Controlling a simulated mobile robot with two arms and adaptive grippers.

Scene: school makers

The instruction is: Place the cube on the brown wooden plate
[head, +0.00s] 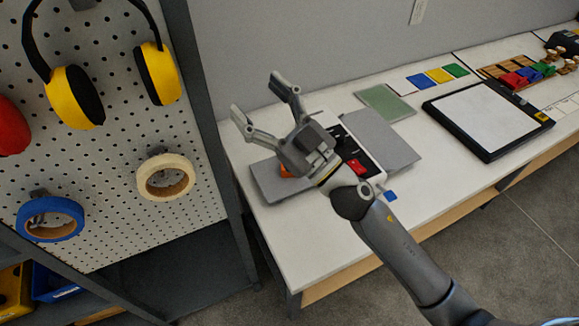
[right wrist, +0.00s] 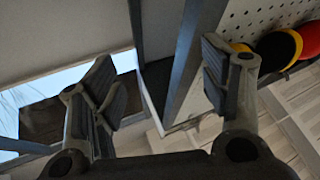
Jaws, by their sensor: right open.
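A small blue block (head: 390,196), perhaps the cube, lies near the front edge of the white table, just right of my right arm. A brown wooden slatted piece (head: 492,71), perhaps the plate, lies at the far right of the table. Red (head: 513,80), blue (head: 530,74) and green (head: 545,68) blocks are on or beside it; I cannot tell which. My right gripper (head: 256,92) is open and empty, raised above the table's left end, fingers pointing up and left. Its spread fingers also show in the right wrist view (right wrist: 158,60). My left gripper is out of view.
A pegboard (head: 110,150) with earmuffs and tape rolls stands at the left. Grey panels (head: 390,140) and a device with a red part (head: 357,167) lie under and behind my right gripper. A black-framed white panel (head: 485,118) occupies the table's middle right.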

